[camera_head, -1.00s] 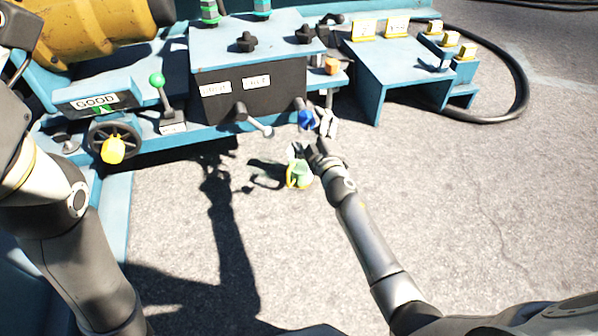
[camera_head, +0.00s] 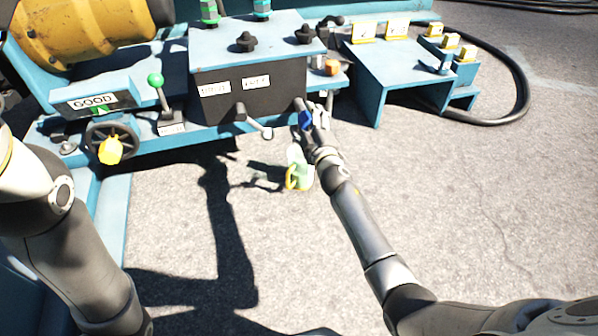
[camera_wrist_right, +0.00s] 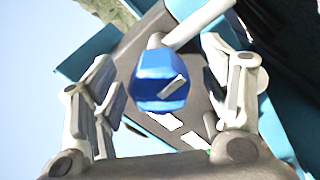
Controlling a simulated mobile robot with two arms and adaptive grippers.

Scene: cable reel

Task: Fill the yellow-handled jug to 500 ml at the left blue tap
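The blue tap knob (camera_head: 305,120) sits at the front of the dark box, at its lower right. My right gripper (camera_head: 315,118) is at this knob. In the right wrist view the blue knob (camera_wrist_right: 162,80) lies between my two spread fingers, with visible gaps on both sides. The jug (camera_head: 304,178), pale with a green tint and a yellow handle (camera_head: 290,179), is below the tap, just left of my right wrist. What it rests on and its fill level cannot be made out. My left gripper is out of view; only its arm shows.
A metal lever (camera_head: 257,127) sticks out left of the tap. A handwheel (camera_head: 112,142) with a yellow knob and a green-topped lever (camera_head: 159,95) are further left. A blue side table (camera_head: 385,65) stands to the right. The concrete floor (camera_head: 470,200) at the right is clear.

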